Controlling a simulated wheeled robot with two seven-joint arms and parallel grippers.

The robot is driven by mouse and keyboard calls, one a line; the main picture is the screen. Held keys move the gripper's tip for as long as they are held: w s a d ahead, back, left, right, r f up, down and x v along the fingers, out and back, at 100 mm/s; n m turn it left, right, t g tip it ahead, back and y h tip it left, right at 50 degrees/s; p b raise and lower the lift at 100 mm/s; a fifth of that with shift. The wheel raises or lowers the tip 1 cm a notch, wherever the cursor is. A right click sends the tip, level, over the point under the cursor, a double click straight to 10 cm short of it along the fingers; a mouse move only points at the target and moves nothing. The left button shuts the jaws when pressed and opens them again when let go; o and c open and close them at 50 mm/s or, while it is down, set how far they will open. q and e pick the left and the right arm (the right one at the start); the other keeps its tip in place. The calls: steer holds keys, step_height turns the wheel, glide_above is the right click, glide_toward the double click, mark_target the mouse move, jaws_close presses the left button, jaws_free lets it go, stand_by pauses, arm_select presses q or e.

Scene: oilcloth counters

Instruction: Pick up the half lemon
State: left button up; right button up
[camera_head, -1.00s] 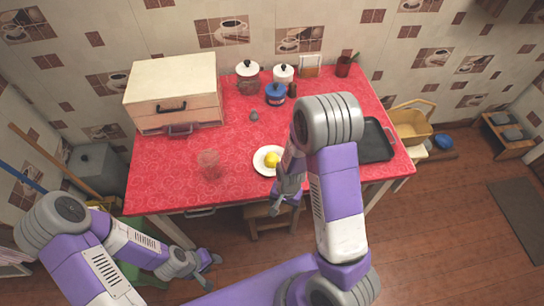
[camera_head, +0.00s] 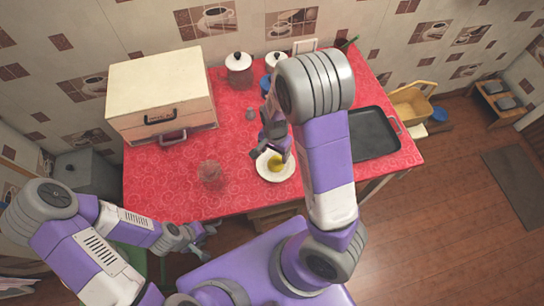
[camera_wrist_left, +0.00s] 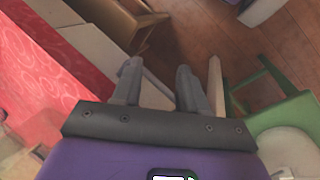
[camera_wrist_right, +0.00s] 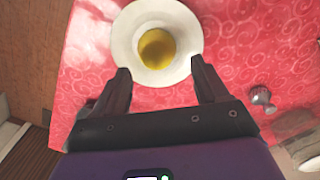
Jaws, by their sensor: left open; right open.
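The half lemon (camera_head: 276,164) is yellow and sits on a small white plate (camera_head: 263,174) near the counter's front edge. In the right wrist view the half lemon (camera_wrist_right: 157,48) lies on the plate (camera_wrist_right: 124,46), ahead of and between the fingertips. My right gripper (camera_wrist_right: 158,76) is open and empty above the plate, apart from the lemon. In the head view its fingers (camera_head: 284,150) are partly hidden by my right arm. My left gripper (camera_head: 207,232) is open and empty, low in front of the counter; its fingers also show in the left wrist view (camera_wrist_left: 156,68).
A glass (camera_head: 211,172) stands left of the plate, and a small grey object (camera_head: 249,114) behind it. A cream drawer box (camera_head: 160,90) stands at the back left. A pot (camera_head: 238,72) is at the back. A black tray (camera_head: 373,134) lies on the right.

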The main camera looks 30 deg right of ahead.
mark_target(276, 160)
steer(key=shift+s+f, duration=0.3)
steer(key=shift+f, duration=0.25)
steer(key=shift+s+f, duration=0.1)
steer(key=shift+f, duration=0.2)
step_height(276, 160, down, 5)
steer(key=shift+d+r+b, duration=0.15)
steer(key=shift+r+b, duration=0.05)
steer(key=shift+b, duration=0.95)
arm_select(q)
steer(key=shift+s+f, duration=0.25)
steer(key=shift+f, duration=0.95)
arm_select(e)
steer(key=shift+w+r, duration=0.1)
steer(key=shift+w, duration=0.1)
steer(key=c, duration=0.8)
